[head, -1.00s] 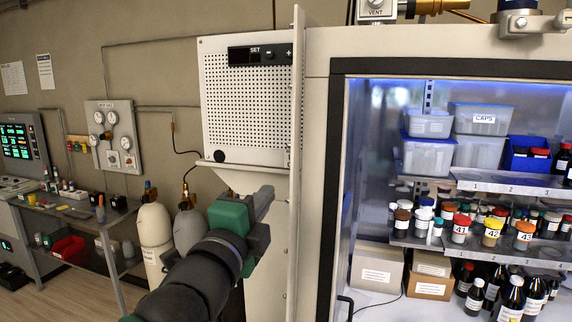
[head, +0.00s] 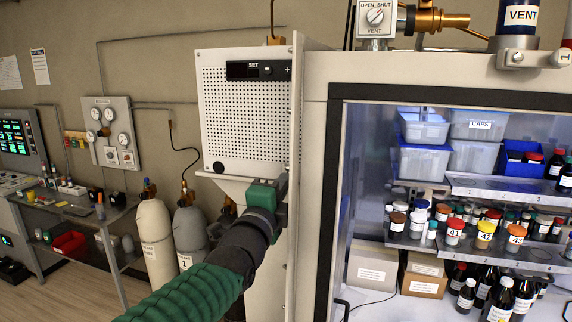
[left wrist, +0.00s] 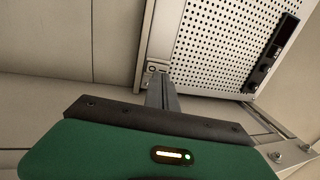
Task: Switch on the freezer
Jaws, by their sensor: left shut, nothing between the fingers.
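The freezer's control unit (head: 245,125) is a white box with a perforated front, left of a thin upright panel edge. A dark display strip (head: 257,70) marked SET, with small buttons, runs along its top. My left gripper (head: 282,182) is shut and empty, just below the box's lower right corner, by the upright panel. In the left wrist view its fingers (left wrist: 161,93) point toward a corner of the perforated front (left wrist: 215,45), with the display strip (left wrist: 274,54) at upper right; contact cannot be told. My right gripper is out of view.
The upright panel (head: 296,120) stands out close to my left gripper. Right of it is a lit cabinet with shelves of bottles and jars (head: 485,235). Gas cylinders (head: 154,240) and a bench (head: 75,205) stand at the left. A vent valve (head: 376,17) sits on top.

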